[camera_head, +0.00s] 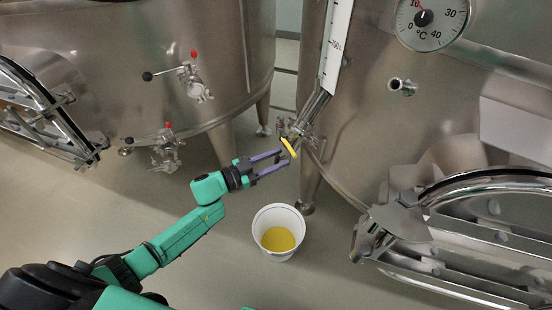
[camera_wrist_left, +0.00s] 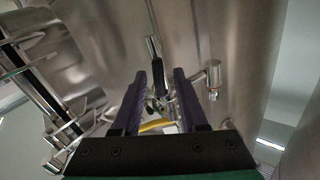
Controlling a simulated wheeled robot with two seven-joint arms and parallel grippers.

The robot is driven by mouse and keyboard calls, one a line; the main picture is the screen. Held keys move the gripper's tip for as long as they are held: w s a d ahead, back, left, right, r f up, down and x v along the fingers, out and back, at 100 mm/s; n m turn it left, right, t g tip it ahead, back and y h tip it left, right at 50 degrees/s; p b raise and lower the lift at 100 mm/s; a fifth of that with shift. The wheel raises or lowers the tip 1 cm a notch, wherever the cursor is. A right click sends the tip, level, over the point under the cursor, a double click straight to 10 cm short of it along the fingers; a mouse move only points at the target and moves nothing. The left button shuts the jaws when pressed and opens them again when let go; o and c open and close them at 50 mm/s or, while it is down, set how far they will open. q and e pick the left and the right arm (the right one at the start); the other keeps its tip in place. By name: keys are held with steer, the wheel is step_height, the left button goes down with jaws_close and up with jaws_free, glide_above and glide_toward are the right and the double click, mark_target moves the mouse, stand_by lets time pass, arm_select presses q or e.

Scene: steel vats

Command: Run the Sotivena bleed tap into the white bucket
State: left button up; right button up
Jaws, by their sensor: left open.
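The bleed tap (camera_head: 299,128) sits low on the right vat, below the level gauge, with a yellow lever (camera_head: 288,148). No readable name shows on it. The white bucket (camera_head: 262,222) stands upright on the floor below the tap, with yellow liquid inside. No stream is visible between tap and bucket. My left gripper (camera_head: 283,159) is open, its purple fingers reaching up to the yellow lever. In the left wrist view the yellow lever (camera_wrist_left: 157,126) shows low between the spread fingers; contact cannot be told. My right gripper is out of view.
The left vat (camera_head: 120,60) carries two red-tipped valves (camera_head: 195,80). The right vat (camera_head: 370,110) has a dial thermometer (camera_head: 432,22), a small spout (camera_head: 402,86) and an open-framed hatch (camera_head: 480,220) at right. Vat legs stand behind the bucket. The floor left of the bucket is clear.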

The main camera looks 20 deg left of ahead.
arm_select(q)
steer(key=shift+c, duration=0.3)
jaws_close()
steer(key=shift+f+m, duration=0.1)
steer(key=shift+m, duration=0.2)
steer(key=m+b, duration=0.2)
steer(key=m, duration=0.2)
steer(key=shift+d+f, duration=0.15)
steer(key=m+b, duration=0.2)
steer(key=m, duration=0.1)
steer(key=shift+s+f+m, duration=0.1)
steer(key=shift+m, duration=0.3)
steer(key=shift+s+d+f+m+b, duration=0.1)
steer(key=shift+f+m+b, duration=0.05)
steer(key=shift+m+b, duration=3)
steer(key=shift+m+p, duration=0.55)
steer(key=shift+m, duration=0.2)
